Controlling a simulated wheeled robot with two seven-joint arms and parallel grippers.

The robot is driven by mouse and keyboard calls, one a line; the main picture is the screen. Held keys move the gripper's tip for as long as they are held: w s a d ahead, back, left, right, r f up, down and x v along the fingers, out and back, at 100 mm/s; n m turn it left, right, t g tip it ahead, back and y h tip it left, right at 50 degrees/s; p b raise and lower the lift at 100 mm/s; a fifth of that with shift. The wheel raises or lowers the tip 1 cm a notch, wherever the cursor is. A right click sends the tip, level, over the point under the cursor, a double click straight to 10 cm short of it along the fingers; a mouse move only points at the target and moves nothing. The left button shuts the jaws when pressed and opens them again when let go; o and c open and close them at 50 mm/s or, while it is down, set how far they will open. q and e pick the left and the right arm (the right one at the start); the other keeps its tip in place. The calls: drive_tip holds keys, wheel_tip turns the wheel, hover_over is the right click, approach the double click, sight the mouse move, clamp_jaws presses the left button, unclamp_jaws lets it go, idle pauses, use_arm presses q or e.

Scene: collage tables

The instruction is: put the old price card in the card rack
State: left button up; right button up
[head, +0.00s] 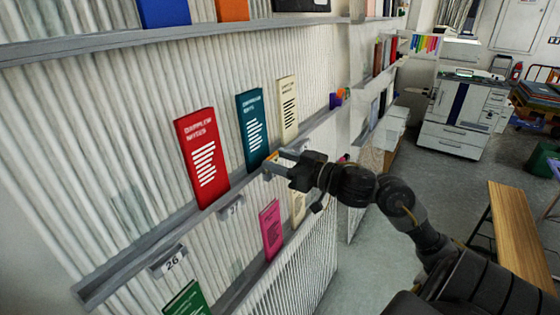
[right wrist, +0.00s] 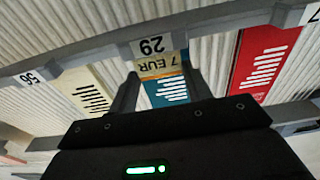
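The old price card (right wrist: 160,66), a tan strip reading "7 EUR", shows in the right wrist view against a numbered shelf label (right wrist: 152,46), in front of a teal book. My right gripper (right wrist: 158,80) is at the shelf edge, with its two fingers apart on either side of the card. Whether the fingers touch the card I cannot tell. In the head view the right gripper (head: 274,162) is just below the teal book (head: 253,130), and a small orange patch shows by its fingertips. My left gripper is out of view. I cannot make out a card rack for certain.
A red book (head: 202,158) and a cream book (head: 288,108) stand on the same shelf (head: 150,245). A pink book (head: 270,230) stands lower, near my right arm. A wooden bench (head: 520,235) and a white copier (head: 462,115) are at right, with open floor between.

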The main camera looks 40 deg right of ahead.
drive_tip(key=o, duration=0.4)
drive_tip(key=b+v, duration=0.1)
drive_tip(key=v, duration=1)
drive_tip(key=shift+d+f, duration=0.1)
drive_tip(key=shift+d, duration=0.05)
drive_tip(key=shift+w, duration=0.15)
